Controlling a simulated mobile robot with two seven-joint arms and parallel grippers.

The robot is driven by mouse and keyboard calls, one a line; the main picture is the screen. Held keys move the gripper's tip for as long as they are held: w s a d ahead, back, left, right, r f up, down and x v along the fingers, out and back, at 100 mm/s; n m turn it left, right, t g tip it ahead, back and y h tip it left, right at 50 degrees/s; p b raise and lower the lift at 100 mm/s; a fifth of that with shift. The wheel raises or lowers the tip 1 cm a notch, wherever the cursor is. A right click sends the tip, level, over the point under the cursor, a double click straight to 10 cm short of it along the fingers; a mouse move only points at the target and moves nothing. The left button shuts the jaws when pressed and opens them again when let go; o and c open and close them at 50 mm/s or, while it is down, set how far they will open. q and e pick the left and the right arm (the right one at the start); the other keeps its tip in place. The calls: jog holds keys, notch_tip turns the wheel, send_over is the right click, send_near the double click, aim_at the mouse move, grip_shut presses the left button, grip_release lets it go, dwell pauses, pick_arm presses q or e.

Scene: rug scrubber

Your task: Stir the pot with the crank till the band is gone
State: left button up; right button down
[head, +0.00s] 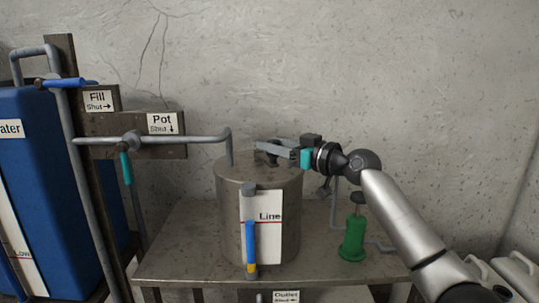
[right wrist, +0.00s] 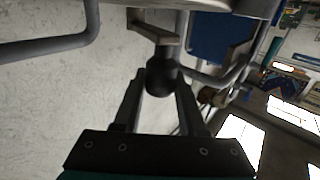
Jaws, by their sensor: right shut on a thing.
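The metal pot (head: 228,200) stands on a steel table. On its front is a sight tube (head: 250,235) beside a white plate with a red mark labelled "Line". The tube shows blue in its lower part, with a thin yellow-orange band (head: 251,268) near the bottom. My right gripper (head: 268,150) reaches over the pot's top from the right. In the right wrist view its fingers are shut around the crank's black ball knob (right wrist: 161,80), and the crank's arm (right wrist: 153,32) runs off beyond it. In the head view the gripper largely hides the crank. My left gripper is out of view.
A blue water tank (head: 35,170) stands at left. Pipes with a blue "Fill" lever (head: 66,83) and a teal "Pot" lever (head: 126,168) run to the pot's top. A green bottle-like object (head: 353,240) stands right of the pot. The table (head: 190,245) is clear left of the pot.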

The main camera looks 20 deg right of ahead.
jog(key=shift+w+d+b, duration=0.2)
jog(key=shift+d+b, duration=0.45)
jog(key=shift+d, duration=0.25)
jog(key=shift+r, duration=0.1)
jog(key=shift+c, duration=2.3)
grip_release()
jog(key=shift+a, duration=0.1)
jog(key=b+v, duration=0.2)
jog(key=v, duration=1.3)
jog(key=shift+b, duration=0.4)
jog(key=shift+s, duration=0.1)
